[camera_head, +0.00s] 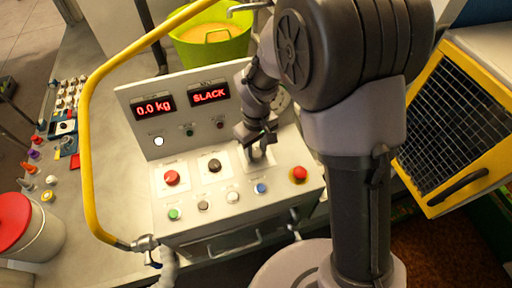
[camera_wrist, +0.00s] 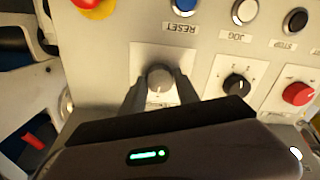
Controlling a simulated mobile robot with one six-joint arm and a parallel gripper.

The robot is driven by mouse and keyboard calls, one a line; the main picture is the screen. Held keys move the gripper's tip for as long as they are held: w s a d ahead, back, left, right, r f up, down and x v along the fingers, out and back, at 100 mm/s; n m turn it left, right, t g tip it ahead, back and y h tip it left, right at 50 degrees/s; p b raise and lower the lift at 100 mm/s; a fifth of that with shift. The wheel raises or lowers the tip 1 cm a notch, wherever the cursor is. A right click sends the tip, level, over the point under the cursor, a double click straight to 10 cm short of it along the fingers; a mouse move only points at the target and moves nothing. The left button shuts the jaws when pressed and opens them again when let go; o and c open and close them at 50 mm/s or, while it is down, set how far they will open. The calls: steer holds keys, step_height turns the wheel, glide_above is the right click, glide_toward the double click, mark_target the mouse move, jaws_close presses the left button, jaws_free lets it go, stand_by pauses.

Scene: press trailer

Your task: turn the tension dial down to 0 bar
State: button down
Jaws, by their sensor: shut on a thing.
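The dial is a grey round knob (camera_wrist: 160,78) on a pale square plate of the control panel, seen in the wrist view. My gripper (camera_wrist: 159,88) has one finger on each side of the knob and is shut on it. In the head view my gripper (camera_head: 257,150) reaches down to the right part of the panel and hides most of the knob. The knob's pointer and any scale marks are too small to read. Two red displays on the panel's upright back read "0.0 kg" (camera_head: 154,107) and "SLACK" (camera_head: 209,94).
A yellow tube rail (camera_head: 86,150) curves along the panel's left. A yellow mesh guard (camera_head: 455,125) stands at right.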

mark_target(256, 152)
steer(key=shift+w, duration=0.1)
stand_by(0.4)
steer(key=c, duration=0.9)
jaws_free()
step_height(256, 152, up, 18)
steer(key=p, duration=0.4)
steer(key=shift+f, duration=0.25)
